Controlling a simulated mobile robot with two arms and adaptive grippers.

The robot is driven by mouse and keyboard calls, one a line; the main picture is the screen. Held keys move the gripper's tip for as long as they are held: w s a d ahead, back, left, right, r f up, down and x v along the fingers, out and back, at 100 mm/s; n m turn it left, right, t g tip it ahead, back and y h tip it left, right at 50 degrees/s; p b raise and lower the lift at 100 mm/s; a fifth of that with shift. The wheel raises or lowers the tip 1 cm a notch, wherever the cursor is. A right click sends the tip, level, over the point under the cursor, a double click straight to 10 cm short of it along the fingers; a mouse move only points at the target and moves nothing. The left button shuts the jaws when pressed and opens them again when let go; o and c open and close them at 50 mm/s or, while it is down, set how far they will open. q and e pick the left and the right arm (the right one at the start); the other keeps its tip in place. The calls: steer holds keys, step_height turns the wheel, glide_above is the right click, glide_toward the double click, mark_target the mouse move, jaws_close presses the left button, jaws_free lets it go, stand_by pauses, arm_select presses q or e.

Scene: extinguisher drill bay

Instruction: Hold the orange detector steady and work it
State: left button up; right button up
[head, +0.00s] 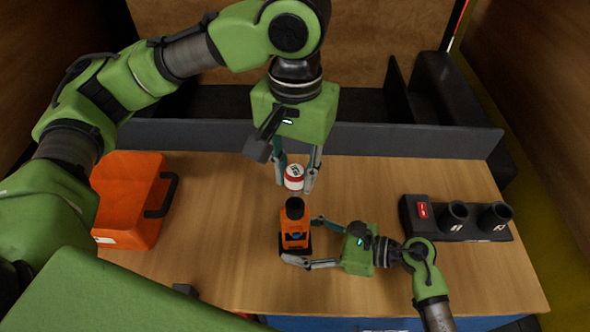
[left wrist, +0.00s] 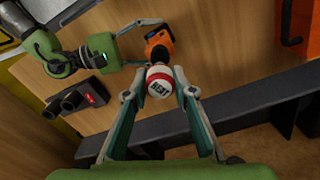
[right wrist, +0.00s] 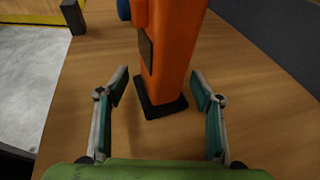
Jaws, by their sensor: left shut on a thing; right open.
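The orange detector (head: 295,226) stands upright on the table on a dark base, with a black round top. It also shows in the left wrist view (left wrist: 158,48) and, cut off at the top, in the right wrist view (right wrist: 172,55). My left gripper (head: 296,186) is shut on a white and red canister (head: 293,177) and holds it just above and behind the detector's top.
An orange case (head: 128,195) with a dark handle stands at the left of the table. A black holder (head: 458,232) with two round cups and a red switch is at the right. A grey barrier (head: 400,138) runs along the back edge. The front middle is clear.

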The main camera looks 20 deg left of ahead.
mark_target(295, 227)
steer(key=shift+a, duration=0.1)
steer(key=c, duration=1.3)
arm_select(q)
steer(key=shift+f, duration=0.1)
arm_select(e)
steer(key=shift+o, duration=0.2)
arm_select(q)
steer(key=shift+a+f, duration=0.2)
steer(key=shift+f, duration=1.3)
arm_select(e)
steer(key=shift+f, duration=0.1)
arm_select(q)
steer(key=shift+f, duration=1.65)
arm_select(e)
steer(key=shift+s+f, duration=0.1)
arm_select(q)
steer(key=o, duration=1.2)
